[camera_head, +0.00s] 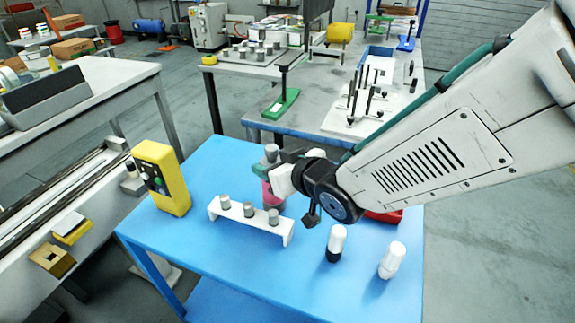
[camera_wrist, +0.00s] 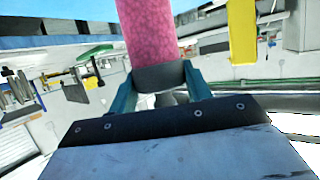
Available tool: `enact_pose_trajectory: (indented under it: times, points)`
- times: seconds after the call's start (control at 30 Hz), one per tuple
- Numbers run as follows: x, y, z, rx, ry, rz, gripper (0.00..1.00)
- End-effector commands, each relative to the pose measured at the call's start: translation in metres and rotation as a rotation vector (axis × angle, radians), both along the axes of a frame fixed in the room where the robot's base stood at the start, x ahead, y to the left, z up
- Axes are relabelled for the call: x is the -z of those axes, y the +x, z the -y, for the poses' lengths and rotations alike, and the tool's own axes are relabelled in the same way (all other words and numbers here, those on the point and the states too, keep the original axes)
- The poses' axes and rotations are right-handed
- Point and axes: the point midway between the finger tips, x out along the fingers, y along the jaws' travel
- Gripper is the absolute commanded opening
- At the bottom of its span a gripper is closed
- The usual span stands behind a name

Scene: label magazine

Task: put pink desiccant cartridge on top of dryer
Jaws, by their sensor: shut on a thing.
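The pink desiccant cartridge (camera_head: 271,197) is a pink cylinder with a grey end. It is partly covered by my gripper (camera_head: 277,174) in the head view. In the wrist view the cartridge (camera_wrist: 150,32) rises between the two teal fingers, and my gripper (camera_wrist: 160,88) is shut on its grey band. The cartridge is behind the white rack as seen from the head; I cannot tell whether it touches the blue table. I cannot tell for sure which thing is the dryer.
The blue table (camera_head: 205,268) carries a white rack (camera_head: 257,224) with three grey-capped pieces, a yellow button box (camera_head: 161,177), a black-and-white bottle (camera_head: 336,243), a white bottle (camera_head: 392,260) and a partly hidden red thing (camera_head: 385,216). A grey table (camera_head: 318,113) stands behind. The front middle is clear.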

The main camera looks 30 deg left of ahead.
Motion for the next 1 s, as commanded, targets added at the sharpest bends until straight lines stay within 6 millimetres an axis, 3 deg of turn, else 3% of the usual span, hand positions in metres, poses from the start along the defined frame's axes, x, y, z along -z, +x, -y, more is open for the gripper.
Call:
enact_pose_trajectory:
  times: [0.2, 0.53, 0.57, 0.63, 1.0]
  points:
    - [0.029, 0.000, 0.000, 0.001, -0.001, -0.001, 0.01]
    - [0.032, 0.001, 0.000, 0.001, 0.000, 0.000, 0.01]
    - [0.033, 0.000, 0.000, 0.002, 0.000, -0.002, 0.52]
    - [0.032, 0.001, 0.000, 0.001, -0.001, -0.001, 0.71]
    - [0.028, 0.000, 0.002, 0.001, 0.001, 0.000, 0.71]
